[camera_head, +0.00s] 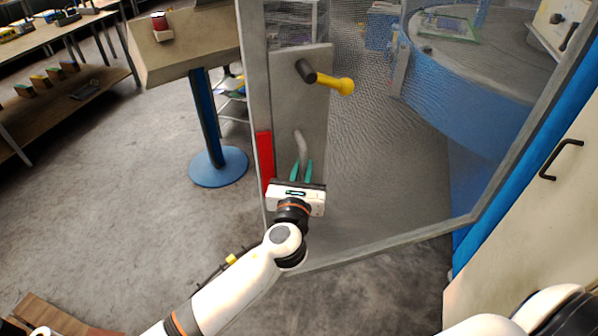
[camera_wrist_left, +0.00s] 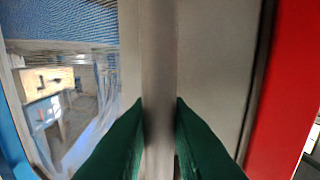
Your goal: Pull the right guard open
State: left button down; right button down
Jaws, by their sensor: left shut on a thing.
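The guard (camera_head: 380,248) is a grey-framed mesh door in the head view, with a grey plate (camera_head: 315,120) along its left side. A curved grey handle (camera_head: 300,143) stands on that plate. My left gripper (camera_head: 302,170) is shut on the handle, its green fingers on either side of it. In the left wrist view the handle (camera_wrist_left: 158,60) runs upright between the dark green fingers (camera_wrist_left: 158,135). The lower part of the handle is hidden by the gripper in the head view. My right gripper is not in view.
A red strip (camera_head: 265,160) edges the guard. A blue round machine (camera_head: 470,100) stands behind the mesh. A pedestal with a blue base (camera_head: 218,167) stands left. The floor between is open.

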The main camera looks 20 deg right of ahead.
pick_arm(q)
jog(key=shift+s+r, duration=0.15)
jog(key=shift+s, duration=0.05)
jog(key=c, duration=1.4)
grip_release()
jog(key=b+v, duration=0.2)
jog(key=v, duration=1)
